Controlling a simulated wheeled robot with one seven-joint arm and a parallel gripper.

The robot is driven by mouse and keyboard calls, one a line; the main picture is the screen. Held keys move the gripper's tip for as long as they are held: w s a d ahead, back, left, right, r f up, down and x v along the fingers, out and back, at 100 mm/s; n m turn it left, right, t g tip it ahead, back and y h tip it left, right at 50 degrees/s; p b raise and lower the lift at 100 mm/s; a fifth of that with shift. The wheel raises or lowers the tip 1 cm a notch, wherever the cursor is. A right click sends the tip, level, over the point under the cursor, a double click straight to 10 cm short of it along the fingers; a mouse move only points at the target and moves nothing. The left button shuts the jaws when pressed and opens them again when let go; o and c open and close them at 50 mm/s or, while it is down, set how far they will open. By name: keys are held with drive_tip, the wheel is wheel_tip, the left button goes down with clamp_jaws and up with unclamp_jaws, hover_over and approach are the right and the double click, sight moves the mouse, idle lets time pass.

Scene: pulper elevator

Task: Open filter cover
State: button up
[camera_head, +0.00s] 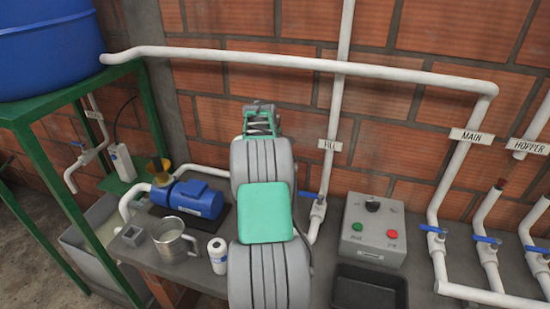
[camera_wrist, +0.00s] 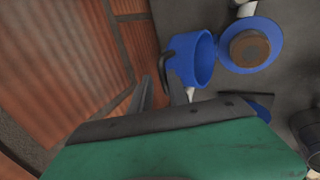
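A blue pump (camera_head: 195,198) lies on a dark mat on the bench at left. A brown and yellow fitting (camera_head: 158,167) stands at its left end; I cannot tell for sure whether this is the filter cover. In the wrist view, a round brown cap (camera_wrist: 249,47) sits on a blue flange, and a blue cup-shaped part (camera_wrist: 197,60) with a dark curved handle lies left of it. My gripper (camera_wrist: 159,84) is open and empty, its dark fingers pointing near that handle. Contact cannot be told. In the head view my arm hides its fingertips.
A metal jug (camera_head: 172,243), a white bottle (camera_head: 217,256) and a small grey block (camera_head: 133,236) stand before the pump. A control box (camera_head: 373,232) and black tray (camera_head: 366,290) are at right. White pipes (camera_head: 310,64) and blue valves line the brick wall. A green frame (camera_head: 140,110) holds a blue tank.

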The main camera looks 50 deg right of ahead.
drive_tip(key=shift+o, duration=1.3)
drive_tip(key=shift+f, duration=0.1)
drive_tip(key=b+v, duration=0.2)
drive_tip(key=v, duration=0.6)
